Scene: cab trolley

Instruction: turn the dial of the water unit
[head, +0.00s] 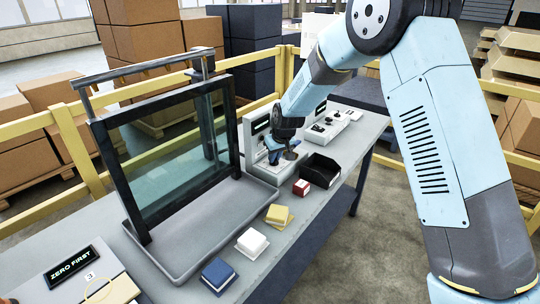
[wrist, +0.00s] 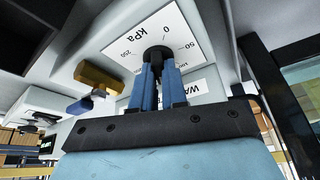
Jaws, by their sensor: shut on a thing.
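The water unit (head: 257,128) is a pale grey box on the bench, partly hidden behind my arm in the head view. In the wrist view its white scale plate (wrist: 122,50) reads kPa, with numbers around a black dial (wrist: 158,53). A label beginning "WA" shows below the scale, partly covered. My gripper (wrist: 158,72) has its blue fingers closed on the dial, one on each side of it. In the head view my gripper (head: 271,153) is at the front of the unit, and the dial is hidden. The dial's pointer cannot be made out.
A brass-coloured handle (wrist: 98,76) sticks out beside the scale. A framed glass panel (head: 165,165) in a grey tray stands left of the unit.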

